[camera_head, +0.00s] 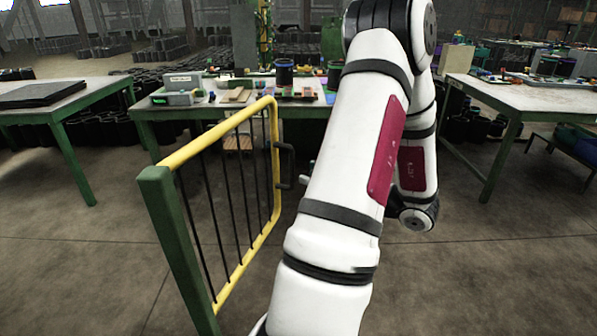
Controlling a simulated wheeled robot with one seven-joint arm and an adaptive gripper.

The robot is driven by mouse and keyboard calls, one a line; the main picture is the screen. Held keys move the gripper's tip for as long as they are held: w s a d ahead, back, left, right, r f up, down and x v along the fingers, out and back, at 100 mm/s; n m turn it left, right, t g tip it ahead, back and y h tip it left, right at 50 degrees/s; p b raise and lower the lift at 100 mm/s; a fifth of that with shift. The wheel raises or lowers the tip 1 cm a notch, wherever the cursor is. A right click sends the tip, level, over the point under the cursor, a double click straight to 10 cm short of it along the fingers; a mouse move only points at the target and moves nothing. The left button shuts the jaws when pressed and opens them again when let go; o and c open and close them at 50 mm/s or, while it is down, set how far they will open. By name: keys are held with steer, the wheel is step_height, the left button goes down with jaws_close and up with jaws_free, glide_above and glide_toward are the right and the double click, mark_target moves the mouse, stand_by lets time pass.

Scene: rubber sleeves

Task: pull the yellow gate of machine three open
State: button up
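The yellow gate (222,128) stands left of centre, a yellow tube frame with several thin dark vertical bars. Its near side is at a green post (180,245), and it runs away from me toward the middle table. A black handle (291,165) is on its far upright. My arm crosses the centre and hides what lies right of the handle. A small grey tip (305,180) shows at the arm's left edge, close to the handle; it may be part of my gripper. The rest of my gripper is hidden behind my arm, so its opening and any contact cannot be seen.
A middle table (190,112) with boxes and parts stands behind the gate. Other tables stand at left (62,103) and right (520,97). A low bench (566,136) is at far right. The concrete floor at front left and front right is clear.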

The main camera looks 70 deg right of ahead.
steer(key=shift+s+a, duration=0.25)
steer(key=shift+s, duration=1.1)
steer(key=shift+s+a, duration=0.25)
steer(key=shift+s, duration=1.05)
